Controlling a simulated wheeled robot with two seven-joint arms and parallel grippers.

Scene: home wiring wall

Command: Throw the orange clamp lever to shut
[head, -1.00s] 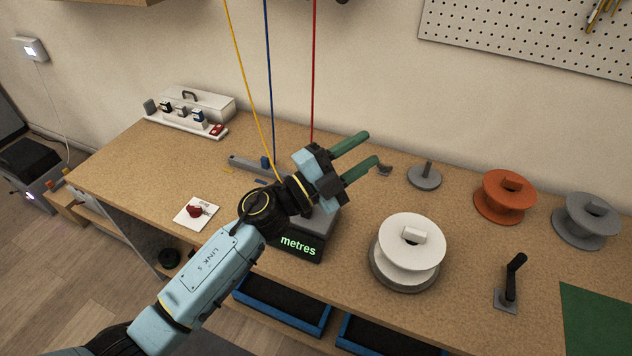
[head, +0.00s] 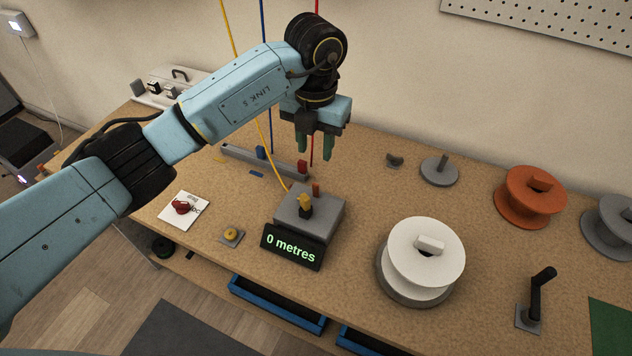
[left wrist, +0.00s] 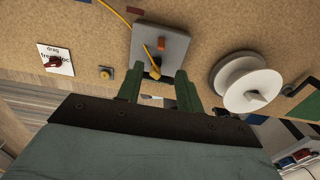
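The orange clamp lever (head: 316,190) stands upright on top of the grey metering box (head: 333,214), behind a yellow piece (head: 305,204) where the yellow wire comes in. It also shows in the left wrist view as a small orange block (left wrist: 163,43). My left gripper (head: 315,155) points down above and behind the box, with its green fingers apart and nothing between them. In the left wrist view, the fingers (left wrist: 159,88) flank the near edge of the box, and the lever lies beyond their tips. My right gripper is not in view.
The box's display (head: 291,247) reads "0 metres". A white spool (head: 427,260) stands to the right. A grey bar with coloured clips (head: 240,156) lies behind the box. A yellow button (head: 231,235) and a card with a red piece (head: 193,218) lie left. Blue and red wires hang behind.

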